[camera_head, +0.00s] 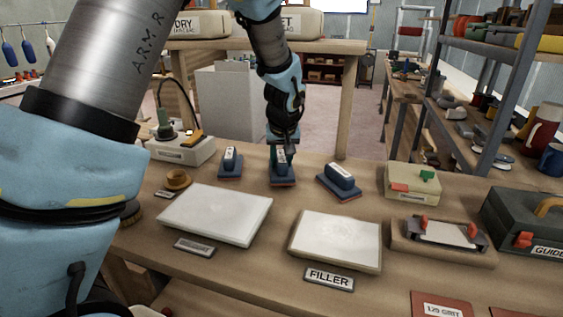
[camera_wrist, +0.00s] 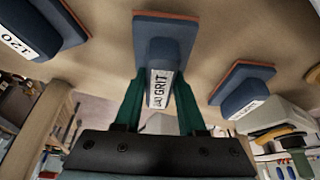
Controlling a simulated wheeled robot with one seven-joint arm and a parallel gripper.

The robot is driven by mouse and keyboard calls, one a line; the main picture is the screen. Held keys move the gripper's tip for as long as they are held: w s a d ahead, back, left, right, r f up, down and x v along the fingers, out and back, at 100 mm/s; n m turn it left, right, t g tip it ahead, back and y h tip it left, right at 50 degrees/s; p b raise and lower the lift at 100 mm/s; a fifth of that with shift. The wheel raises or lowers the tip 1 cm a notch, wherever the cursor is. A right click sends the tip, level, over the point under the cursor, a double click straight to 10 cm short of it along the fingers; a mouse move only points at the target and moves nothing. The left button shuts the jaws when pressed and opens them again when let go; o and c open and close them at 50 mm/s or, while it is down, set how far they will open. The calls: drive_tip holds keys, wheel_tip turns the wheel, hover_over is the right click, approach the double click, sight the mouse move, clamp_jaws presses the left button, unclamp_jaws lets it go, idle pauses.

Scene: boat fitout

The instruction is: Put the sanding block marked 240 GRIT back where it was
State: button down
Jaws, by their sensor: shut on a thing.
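The middle blue sanding block (camera_head: 283,180) with an orange-red base is in my gripper (camera_head: 282,152), between two similar blocks at the back of the workbench. In the wrist view its white label (camera_wrist: 158,88) reads GRIT with a number that looks like 240. The green fingers of my gripper (camera_wrist: 160,80) are shut on its handle from both sides. The block looks upright and level, on or just above the bench top; I cannot tell whether it touches.
One blue block (camera_head: 231,162) stands left and another (camera_head: 340,181) right; the wrist view shows a block labelled 120 (camera_wrist: 28,38). In front are a white panel (camera_head: 216,213) and a FILLER board (camera_head: 336,240).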

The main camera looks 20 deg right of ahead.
drive_tip(key=shift+f, duration=0.6)
drive_tip(key=shift+c, duration=2.4)
unclamp_jaws()
drive_tip(key=shift+f, duration=0.1)
